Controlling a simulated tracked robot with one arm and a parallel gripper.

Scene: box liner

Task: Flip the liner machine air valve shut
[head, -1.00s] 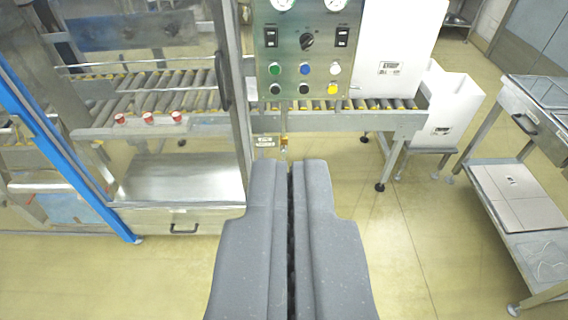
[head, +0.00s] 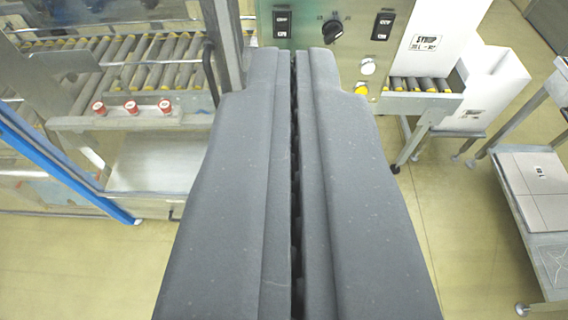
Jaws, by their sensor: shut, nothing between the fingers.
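My gripper (head: 293,52) is shut and empty, its two grey fingers pressed close together. Its tips overlap the lower middle of the liner machine's control panel (head: 300,24) in the head view. I cannot tell the gap between tips and panel. The panel shows a black rotary knob (head: 333,31) between two black rocker switches, one at left (head: 282,24) and one at right (head: 382,26). A white button (head: 368,66) and a yellow button (head: 361,89) show right of the fingers. The air valve cannot be made out; the fingers hide the area below the panel's middle.
A roller conveyor (head: 125,70) runs behind at left, with three red buttons (head: 132,107) on its front rail. White boxes (head: 492,88) stand at right. A cart with a lower shelf (head: 567,250) is at far right. Open floor (head: 420,230) lies between.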

